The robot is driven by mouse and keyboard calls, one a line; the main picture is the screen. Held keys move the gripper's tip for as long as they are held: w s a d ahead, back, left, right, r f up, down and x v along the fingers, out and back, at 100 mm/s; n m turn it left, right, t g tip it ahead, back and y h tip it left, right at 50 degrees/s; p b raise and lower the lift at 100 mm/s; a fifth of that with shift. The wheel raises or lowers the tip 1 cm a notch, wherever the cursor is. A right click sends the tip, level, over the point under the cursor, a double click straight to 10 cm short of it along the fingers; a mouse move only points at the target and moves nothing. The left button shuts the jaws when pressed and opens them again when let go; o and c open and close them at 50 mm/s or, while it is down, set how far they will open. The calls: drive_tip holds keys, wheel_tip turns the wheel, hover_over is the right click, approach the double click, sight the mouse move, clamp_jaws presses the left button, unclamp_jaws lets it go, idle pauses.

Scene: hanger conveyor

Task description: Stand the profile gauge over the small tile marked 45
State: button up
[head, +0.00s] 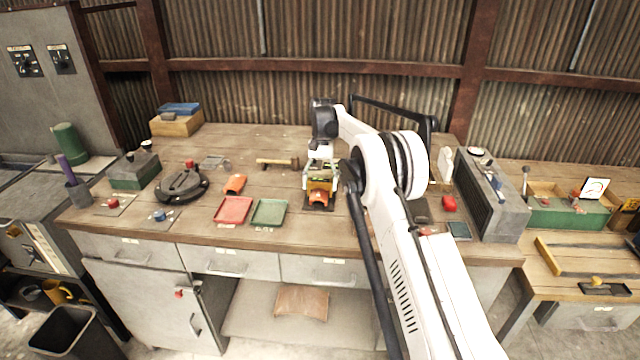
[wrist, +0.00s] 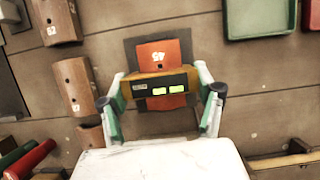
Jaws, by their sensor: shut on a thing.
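My gripper (wrist: 162,100) is shut on the profile gauge (wrist: 175,82), a yellow-and-dark block with two lit green windows. In the wrist view, the gauge lies across an orange tile (wrist: 159,53) with a white mark that looks like 45. Orange shows on both sides of the gauge. The tile lies on a dark square plate (wrist: 134,52). In the head view, my gripper (head: 321,166) points down with the gauge (head: 322,185) just above or on the orange tile (head: 318,198). I cannot tell whether they touch.
Two brown tiles (wrist: 57,21) (wrist: 76,86) lie beside the plate in the wrist view. Another orange tile (head: 235,184), a red tray (head: 217,220) and a green tray (head: 254,221) lie left in the head view. A wooden-handled tool (head: 277,163) lies behind them. My arm hides some bench.

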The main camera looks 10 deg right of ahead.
drive_tip(key=shift+f+b, duration=0.35)
drive_tip(key=shift+f, duration=0.3)
drive_tip(key=o, duration=1.3)
drive_tip(key=shift+c, duration=0.2)
drive_tip(key=shift+v, duration=3.75)
